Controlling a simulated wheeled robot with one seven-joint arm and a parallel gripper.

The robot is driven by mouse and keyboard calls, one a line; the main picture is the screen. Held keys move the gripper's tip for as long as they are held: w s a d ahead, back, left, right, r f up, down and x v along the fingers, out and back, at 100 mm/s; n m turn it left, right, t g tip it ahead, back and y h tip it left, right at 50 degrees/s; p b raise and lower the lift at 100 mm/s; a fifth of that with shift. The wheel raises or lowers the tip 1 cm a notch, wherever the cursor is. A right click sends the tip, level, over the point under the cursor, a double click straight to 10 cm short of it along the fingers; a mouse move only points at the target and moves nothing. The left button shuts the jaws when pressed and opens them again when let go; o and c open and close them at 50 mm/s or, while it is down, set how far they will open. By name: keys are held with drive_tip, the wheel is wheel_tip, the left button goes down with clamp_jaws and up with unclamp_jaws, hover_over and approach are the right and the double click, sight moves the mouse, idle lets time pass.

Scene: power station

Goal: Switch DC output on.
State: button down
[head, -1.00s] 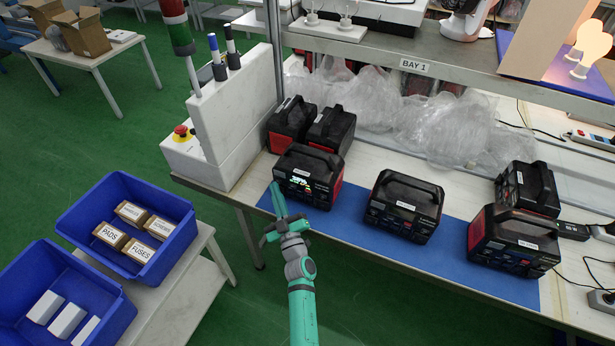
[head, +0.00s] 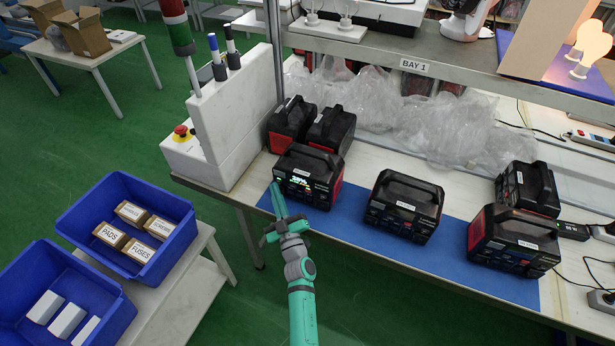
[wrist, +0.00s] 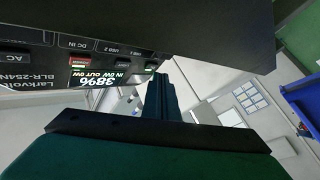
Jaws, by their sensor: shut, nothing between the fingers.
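The black power station (head: 307,175) with a lit display stands at the left end of the blue mat. Its front faces me. In the wrist view its front panel (wrist: 95,60) appears upside down, with a lit screen (wrist: 97,79) reading 38%, IN 0W, OUT 0W. An AC label, a DC IN label and a USB 2 label show on the panel. My gripper (head: 275,186) is shut and empty, its tips close to the panel's left side. In the wrist view my gripper's fingers (wrist: 160,85) are together beside the panel edge; I cannot tell whether they touch it.
A dark power station (head: 403,207) stands right of it on the blue mat (head: 345,223); others stand behind and farther right. A white cabinet (head: 235,125) with a red emergency button (head: 181,131) is at the left. Blue bins (head: 130,215) sit on a low table. Crumpled plastic (head: 430,125) lies behind.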

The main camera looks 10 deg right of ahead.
drive_tip(key=shift+s+a, duration=0.2)
drive_tip(key=shift+s, duration=0.15)
drive_tip(key=shift+a, duration=0.1)
drive_tip(key=shift+s+a, duration=0.55)
drive_tip(key=shift+s, duration=0.25)
drive_tip(key=shift+s+a, duration=0.6)
drive_tip(key=shift+s, duration=0.25)
drive_tip(key=shift+s+a, duration=0.55)
drive_tip(key=shift+s, duration=0.25)
drive_tip(key=s+f+m+g+h, duration=0.1)
drive_tip(key=s+f+m, duration=0.15)
drive_tip(key=s, duration=0.95)
drive_tip(key=s+f+m+g+h, duration=0.1)
drive_tip(key=s+f, duration=0.2)
drive_tip(key=s, duration=0.9)
drive_tip(key=s+r+m+g, duration=0.1)
drive_tip(key=s+r, duration=0.3)
drive_tip(key=s, duration=0.6)
drive_tip(key=s+r+m+g, duration=0.2)
drive_tip(key=s+r, duration=0.2)
drive_tip(key=s, duration=0.6)
drive_tip(key=shift+s+d+g+h, duration=0.3)
drive_tip(key=shift+s+d+g, duration=0.05)
drive_tip(key=shift+d+g, duration=0.1)
